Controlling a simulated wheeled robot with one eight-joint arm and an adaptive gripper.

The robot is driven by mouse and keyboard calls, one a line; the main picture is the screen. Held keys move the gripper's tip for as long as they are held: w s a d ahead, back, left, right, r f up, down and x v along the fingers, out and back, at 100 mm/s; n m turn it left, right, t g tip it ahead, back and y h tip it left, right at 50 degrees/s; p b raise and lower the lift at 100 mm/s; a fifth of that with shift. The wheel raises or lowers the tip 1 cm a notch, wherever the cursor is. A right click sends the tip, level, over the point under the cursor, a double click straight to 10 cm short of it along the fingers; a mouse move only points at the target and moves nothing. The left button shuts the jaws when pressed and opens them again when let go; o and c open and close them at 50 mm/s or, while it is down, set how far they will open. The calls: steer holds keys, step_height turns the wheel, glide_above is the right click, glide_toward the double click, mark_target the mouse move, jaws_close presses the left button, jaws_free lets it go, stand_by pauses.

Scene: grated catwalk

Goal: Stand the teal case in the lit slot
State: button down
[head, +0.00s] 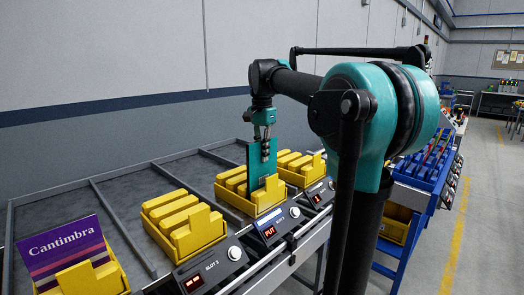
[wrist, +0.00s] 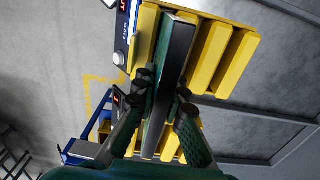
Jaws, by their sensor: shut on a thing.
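The teal case (head: 260,160) is a thin upright panel. My gripper (head: 264,138) is shut on its upper part from above. The case stands over the yellow rack (head: 235,203) whose panel reads PUT (head: 270,232). Its lower end is hidden behind the rack's front block, so I cannot tell whether it touches the bottom. In the wrist view the case (wrist: 178,50) shows edge-on between the two fingers of my gripper (wrist: 164,84), with yellow dividers on both sides of it.
A yellow rack (head: 185,220) with the SLOT 2 panel (head: 208,268) stands to the left. Another yellow rack (head: 303,168) stands to the right. A purple Cantimbra case (head: 70,250) stands in the nearest rack. Grey tray space behind the racks is clear.

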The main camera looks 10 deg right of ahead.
mark_target(262, 164)
steer(key=shift+f, duration=2.1)
steer(key=c, duration=1.5)
jaws_free()
steer(key=shift+o, duration=0.5)
steer(key=o, duration=0.3)
steer(key=shift+r, duration=4)
